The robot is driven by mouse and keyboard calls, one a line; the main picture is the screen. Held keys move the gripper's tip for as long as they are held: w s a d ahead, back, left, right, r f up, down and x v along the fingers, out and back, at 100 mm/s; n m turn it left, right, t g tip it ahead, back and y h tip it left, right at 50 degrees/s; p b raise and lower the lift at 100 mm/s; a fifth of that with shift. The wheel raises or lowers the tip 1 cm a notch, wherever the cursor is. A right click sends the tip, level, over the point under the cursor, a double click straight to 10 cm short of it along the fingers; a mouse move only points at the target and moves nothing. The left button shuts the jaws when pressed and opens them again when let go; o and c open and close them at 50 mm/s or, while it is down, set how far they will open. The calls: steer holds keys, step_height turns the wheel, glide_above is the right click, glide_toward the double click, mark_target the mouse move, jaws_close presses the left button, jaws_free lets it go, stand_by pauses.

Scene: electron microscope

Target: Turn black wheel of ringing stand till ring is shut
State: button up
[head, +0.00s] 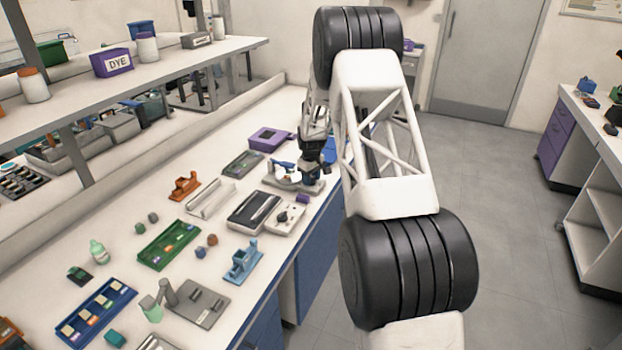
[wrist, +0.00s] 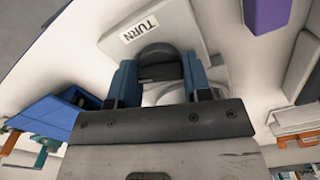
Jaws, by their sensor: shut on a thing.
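The ringing stand (wrist: 188,22) shows in the wrist view as a pale grey base with a TURN label. Its black wheel (wrist: 157,52) sits between the blue fingers of my gripper (wrist: 160,78), which is shut on it. In the head view my gripper (head: 311,170) points down at the pale stand base (head: 279,183) near the bench's right edge. The wheel is hidden there behind the gripper. The ring cannot be made out clearly in either view, so whether it is open or shut cannot be told.
A purple box (head: 270,138) and a green-grey tray (head: 242,164) lie behind and left of the stand. A black-topped case (head: 254,211) and a white device with a knob (head: 285,218) lie in front. Blue cabinets (head: 318,250) and open floor lie right of the bench edge.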

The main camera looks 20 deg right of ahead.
steer(key=m, duration=1.1)
steer(key=shift+m, duration=2.2)
steer(key=o, duration=0.9)
steer(key=shift+r, duration=0.15)
steer(key=shift+r, duration=3.9)
